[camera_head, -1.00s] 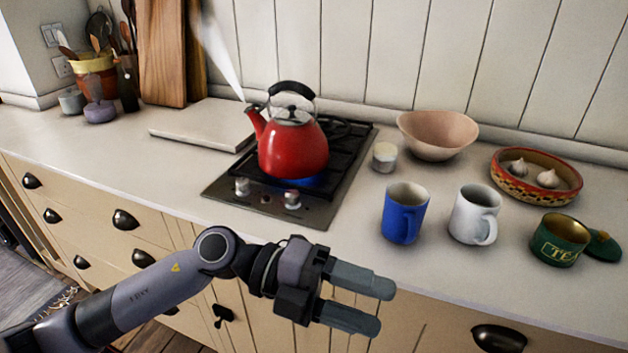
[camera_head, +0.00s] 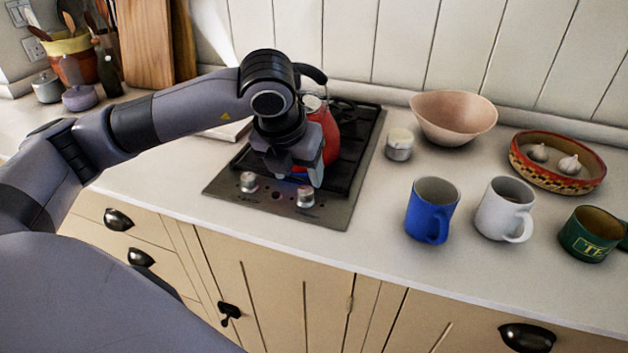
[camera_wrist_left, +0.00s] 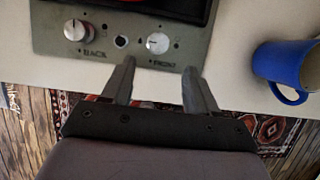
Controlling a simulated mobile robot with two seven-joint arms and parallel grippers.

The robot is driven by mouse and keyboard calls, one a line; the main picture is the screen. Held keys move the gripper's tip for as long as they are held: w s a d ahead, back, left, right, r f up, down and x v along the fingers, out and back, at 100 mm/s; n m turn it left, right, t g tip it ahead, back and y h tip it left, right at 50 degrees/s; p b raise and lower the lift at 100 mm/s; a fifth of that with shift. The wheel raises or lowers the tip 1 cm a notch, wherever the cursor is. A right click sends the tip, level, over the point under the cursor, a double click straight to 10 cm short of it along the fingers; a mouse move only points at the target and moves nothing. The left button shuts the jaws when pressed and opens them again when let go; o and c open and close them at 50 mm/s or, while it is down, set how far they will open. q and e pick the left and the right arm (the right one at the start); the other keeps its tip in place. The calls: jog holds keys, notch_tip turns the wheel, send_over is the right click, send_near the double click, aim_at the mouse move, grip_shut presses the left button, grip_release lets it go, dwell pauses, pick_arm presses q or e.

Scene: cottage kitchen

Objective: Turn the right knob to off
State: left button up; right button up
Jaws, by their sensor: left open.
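The right knob (camera_head: 305,197) is a small silver knob on the front strip of the stove (camera_head: 335,215). In the left wrist view the right knob (camera_wrist_left: 158,43) sits above the word FRONT, just beyond and between the fingertips. My left gripper (camera_head: 297,176) is open and empty, pointing down over the stove's front, apart from the knob. Its two fingers also show in the wrist view (camera_wrist_left: 158,72). The left knob (camera_head: 249,182), marked BACK in the wrist view, is beside it. A red kettle (camera_head: 325,128) stands on the stove, mostly hidden by my arm. My right gripper is out of view.
A blue mug (camera_head: 432,212) and a white mug (camera_head: 500,205) stand right of the stove. A small lidded jar (camera_head: 399,145), a pink bowl (camera_head: 453,115), a garlic bowl (camera_head: 555,178) and a green tea tin (camera_head: 590,235) are on the counter. The counter (camera_head: 370,240) in front is clear.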

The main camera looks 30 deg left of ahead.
aim_at(304, 191)
pick_arm(q)
jog(key=x, duration=0.3)
jog(key=p+x, duration=0.1)
jog(key=x, duration=0.3)
jog(key=shift+a, duration=0.2)
jog(key=shift+c, duration=0.2)
jog(key=c, duration=1)
